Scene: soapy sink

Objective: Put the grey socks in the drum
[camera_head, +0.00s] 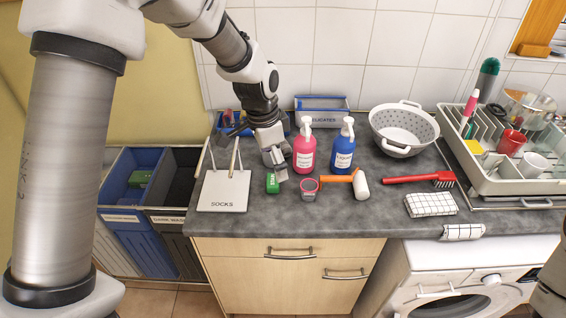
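I cannot make out any grey socks in the head view. A white panel lettered SOCKS (223,190) lies at the left of the counter. The white washing machine (425,262) stands under the counter at the lower right. Its round door (455,305) is cut off by the frame, and the drum inside is hidden. My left gripper (277,167) points down over the counter, just above a green block (272,183) and left of the pink bottle. Its fingers are too small to read. My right gripper is out of view; only a piece of my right arm shows at the right edge.
A pink bottle (304,152), blue bottle (343,152), orange mallet (338,179) and red brush (412,180) stand or lie on the counter. A colander (402,128) and dish rack (515,186) are behind. Blue (135,220) and dark (172,235) bins stand left.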

